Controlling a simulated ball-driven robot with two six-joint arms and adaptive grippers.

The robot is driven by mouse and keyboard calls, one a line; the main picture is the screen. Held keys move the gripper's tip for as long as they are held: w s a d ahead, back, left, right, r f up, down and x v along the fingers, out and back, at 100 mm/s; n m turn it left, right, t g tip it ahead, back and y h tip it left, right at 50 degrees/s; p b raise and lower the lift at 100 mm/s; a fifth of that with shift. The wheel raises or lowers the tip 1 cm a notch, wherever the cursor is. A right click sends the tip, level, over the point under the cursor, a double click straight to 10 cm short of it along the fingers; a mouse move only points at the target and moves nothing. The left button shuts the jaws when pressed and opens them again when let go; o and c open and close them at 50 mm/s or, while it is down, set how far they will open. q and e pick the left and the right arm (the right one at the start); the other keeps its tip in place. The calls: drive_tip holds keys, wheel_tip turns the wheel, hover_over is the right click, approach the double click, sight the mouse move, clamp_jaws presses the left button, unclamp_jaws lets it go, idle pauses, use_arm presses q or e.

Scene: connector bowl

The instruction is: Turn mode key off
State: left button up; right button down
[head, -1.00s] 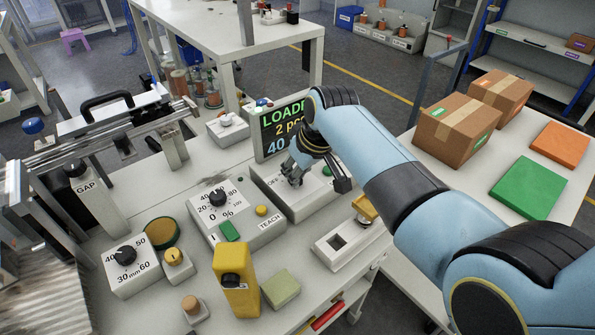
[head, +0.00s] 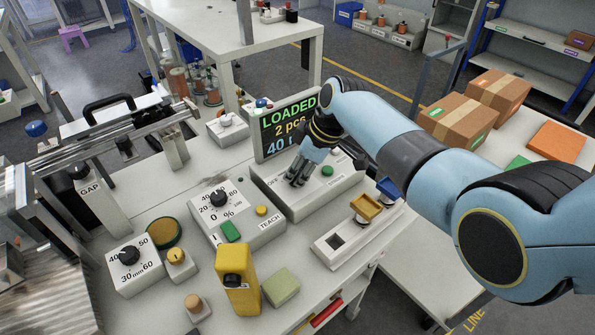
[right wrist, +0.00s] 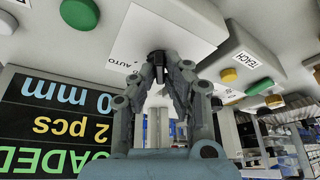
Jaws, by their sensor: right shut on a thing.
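The mode key (right wrist: 157,57) is a small dark key standing from a white label plate in the right wrist view; AUTO can be read on the label. My right gripper (right wrist: 159,78) is shut on it, with both fingertips meeting at the key. In the head view my right gripper (head: 296,181) points down at the white control box (head: 318,200) that carries the label, below the display, and hides the key. I cannot tell the key's exact angle. My left gripper is not in view.
A display (head: 287,127) reading LOADED, 2 pcs, stands just behind the box. A green button (head: 327,170) is right of the gripper. A dial box (head: 219,199) is at left. A slotted holder (head: 352,239) with a yellow-topped key is at front right.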

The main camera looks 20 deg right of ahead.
drive_tip(key=shift+w+n+g+b, duration=0.1)
drive_tip(key=shift+n+g+b, duration=0.25)
drive_tip(key=shift+n, duration=0.75)
drive_tip(key=shift+y, duration=0.3)
drive_tip(key=c, duration=1.4)
unclamp_jaws()
drive_tip(key=v, duration=1.2)
